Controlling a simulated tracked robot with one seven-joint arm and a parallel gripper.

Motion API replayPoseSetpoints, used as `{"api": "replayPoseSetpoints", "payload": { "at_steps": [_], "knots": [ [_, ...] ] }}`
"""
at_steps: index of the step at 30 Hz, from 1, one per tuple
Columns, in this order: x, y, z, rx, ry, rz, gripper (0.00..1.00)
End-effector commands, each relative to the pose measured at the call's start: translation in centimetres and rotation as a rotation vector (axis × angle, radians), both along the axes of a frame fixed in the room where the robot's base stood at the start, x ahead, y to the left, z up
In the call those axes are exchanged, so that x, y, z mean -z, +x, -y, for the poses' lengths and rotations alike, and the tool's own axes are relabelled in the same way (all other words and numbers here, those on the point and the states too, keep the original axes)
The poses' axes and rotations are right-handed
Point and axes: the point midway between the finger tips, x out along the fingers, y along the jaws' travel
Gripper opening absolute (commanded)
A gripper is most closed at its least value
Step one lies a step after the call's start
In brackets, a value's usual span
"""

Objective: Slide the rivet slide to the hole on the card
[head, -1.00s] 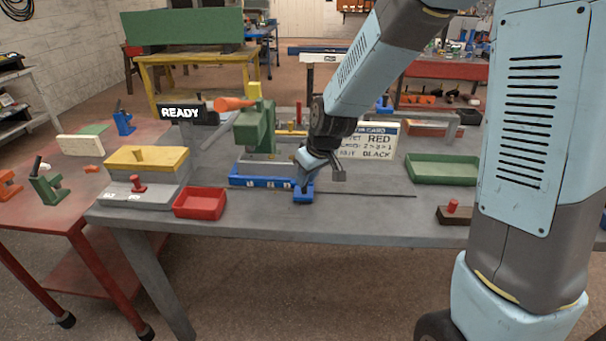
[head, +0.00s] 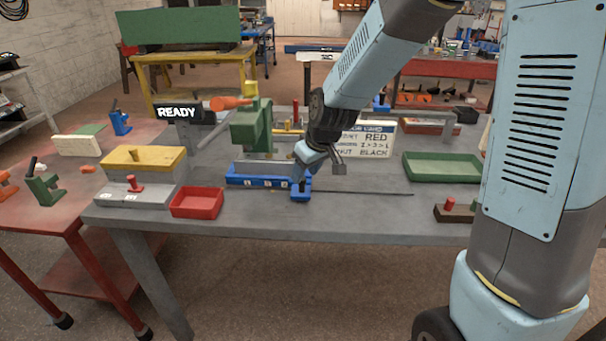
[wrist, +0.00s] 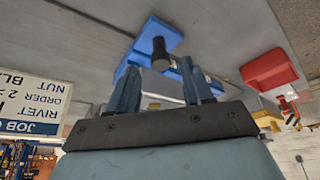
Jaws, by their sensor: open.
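A blue rail (head: 258,181) with small pale marks lies on the grey bench in the head view. A blue block (head: 300,196) sits at its right end, at my gripper (head: 301,182). In the wrist view, my gripper (wrist: 159,78) is open, and a black knob (wrist: 160,52) on the blue part (wrist: 160,33) shows near and beyond the gap between the fingertips. I cannot tell whether the fingers touch it. The card (head: 373,140) stands behind and reads RED, an order that looks like 2>3>1, and BLACK. The upper left of the card is hidden by my arm.
A green press (head: 252,127) stands behind the rail. A red tray (head: 197,203) and a grey box with a yellow lid (head: 146,160) are to the left. A green tray (head: 440,167) is to the right. A READY sign (head: 178,112) stands at the back.

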Motion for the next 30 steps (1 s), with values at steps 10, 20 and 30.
{"api": "replayPoseSetpoints", "payload": {
  "at_steps": [10,20,30],
  "knots": [
    [-5.0,-1.4,1.3,0.002,0.001,0.005,0.50],
    [-9.4,-2.8,2.5,0.001,0.001,0.003,0.50],
    [-11.0,-3.3,3.0,0.001,0.000,0.001,0.50]
  ]
}}
